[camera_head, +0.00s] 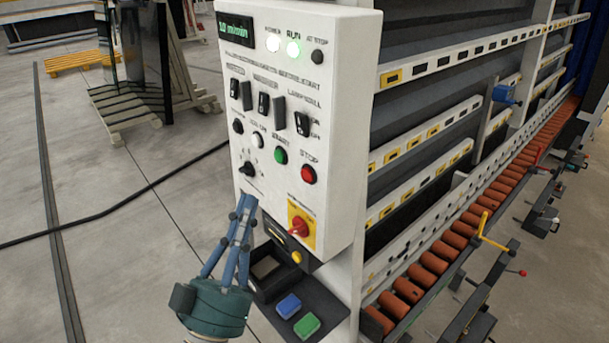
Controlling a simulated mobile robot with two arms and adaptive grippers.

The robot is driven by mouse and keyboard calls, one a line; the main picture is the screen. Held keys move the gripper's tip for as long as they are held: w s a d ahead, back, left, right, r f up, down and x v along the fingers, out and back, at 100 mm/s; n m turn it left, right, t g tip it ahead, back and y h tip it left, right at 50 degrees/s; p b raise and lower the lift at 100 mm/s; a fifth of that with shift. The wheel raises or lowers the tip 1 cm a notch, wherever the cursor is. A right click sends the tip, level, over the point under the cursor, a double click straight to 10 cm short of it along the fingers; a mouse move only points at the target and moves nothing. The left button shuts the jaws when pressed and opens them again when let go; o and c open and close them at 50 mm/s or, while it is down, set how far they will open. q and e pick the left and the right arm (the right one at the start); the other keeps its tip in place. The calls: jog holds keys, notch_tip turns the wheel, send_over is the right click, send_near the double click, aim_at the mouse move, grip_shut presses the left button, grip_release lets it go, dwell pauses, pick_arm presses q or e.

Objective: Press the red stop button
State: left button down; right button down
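The red stop button (308,174) is on the right side of the white control panel (345,110), under a "STOP" label. The green start button (281,156) is to its left. A red rotary switch (299,228) on a yellow plate is lower on the panel. My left gripper (243,208) is in front of the panel's lower left corner, fingers pointing up. Its fingers converge at the tips and look shut, with nothing seen between them. It is below and left of the stop button, apart from it. My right gripper is out of view.
The panel also has black switches and a lit green RUN lamp (293,48). Below it are a dark shelf with a blue block (288,305) and a green block (307,325). The washer's rollers (435,262) run along the right. Open floor lies to the left, crossed by a black cable (110,210).

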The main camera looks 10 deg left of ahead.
aim_at(307, 175)
pick_arm(q)
jog(key=w+d, duration=0.5)
jog(key=w, duration=0.2)
jog(key=shift+d, duration=0.25)
jog(key=shift+w, duration=0.15)
dwell(1.5)
jog(key=shift+w+d, duration=0.2)
jog(key=shift+d, duration=0.05)
jog(key=shift+w+d, duration=0.3)
jog(key=shift+w, duration=0.05)
dwell(0.8)
jog(key=shift+s+a, duration=0.1)
dwell(0.3)
jog(key=shift+s+a+p, duration=0.3)
jog(key=shift+s+a, duration=0.15)
jog(key=shift+s, duration=0.15)
